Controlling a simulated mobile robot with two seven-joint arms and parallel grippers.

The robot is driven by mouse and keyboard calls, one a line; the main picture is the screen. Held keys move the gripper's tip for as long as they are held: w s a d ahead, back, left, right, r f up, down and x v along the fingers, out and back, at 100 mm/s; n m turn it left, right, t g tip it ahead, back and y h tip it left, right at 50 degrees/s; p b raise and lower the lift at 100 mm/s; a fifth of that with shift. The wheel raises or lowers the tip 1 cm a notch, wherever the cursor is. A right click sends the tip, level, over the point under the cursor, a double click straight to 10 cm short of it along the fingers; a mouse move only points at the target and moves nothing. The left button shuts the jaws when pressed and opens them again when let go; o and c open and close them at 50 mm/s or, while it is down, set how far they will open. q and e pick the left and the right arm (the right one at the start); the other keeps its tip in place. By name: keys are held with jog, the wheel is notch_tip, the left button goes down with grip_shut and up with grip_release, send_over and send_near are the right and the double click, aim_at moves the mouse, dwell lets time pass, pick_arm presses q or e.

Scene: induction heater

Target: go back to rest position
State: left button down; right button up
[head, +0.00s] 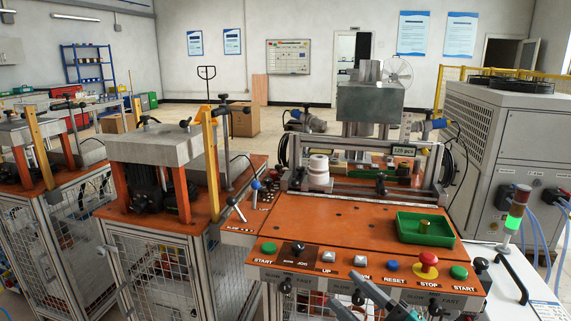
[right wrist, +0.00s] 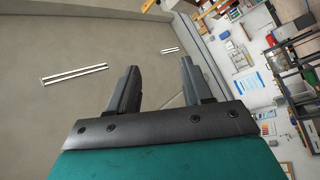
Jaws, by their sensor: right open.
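My right gripper (head: 366,305) shows only in part at the bottom edge of the head view, in front of the button panel of the orange induction heater bench (head: 345,228). In the right wrist view my right gripper (right wrist: 160,66) has its two dark fingers spread apart with nothing between them. That view looks past the fingers toward the ceiling and a wall, and no bench shows in it. My left gripper is not in view.
A green tray (head: 408,228) with a brass-coloured piece in it sits on the bench's right side. White stacked cylinders (head: 318,172) stand at the back left. A signal light (head: 517,213) and a white cabinet (head: 500,150) are at the right. Other machines (head: 150,142) fill the left.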

jog(key=s+d+f+m+g+h+p, duration=0.1)
jog(key=s+d+f+m+g+h, duration=0.1)
jog(key=s+f+m+h, duration=0.4)
jog(key=s+d+f+m+g+h, duration=0.2)
jog(key=s+d+f+m+h, duration=0.3)
jog(key=f, duration=1.2)
jog(key=s+m+h, duration=0.1)
jog(key=s+m, duration=0.3)
jog(key=m, duration=0.1)
jog(key=shift+m+g+p, duration=0.4)
jog(key=shift+c, duration=0.7)
jog(key=shift+s+d, duration=0.1)
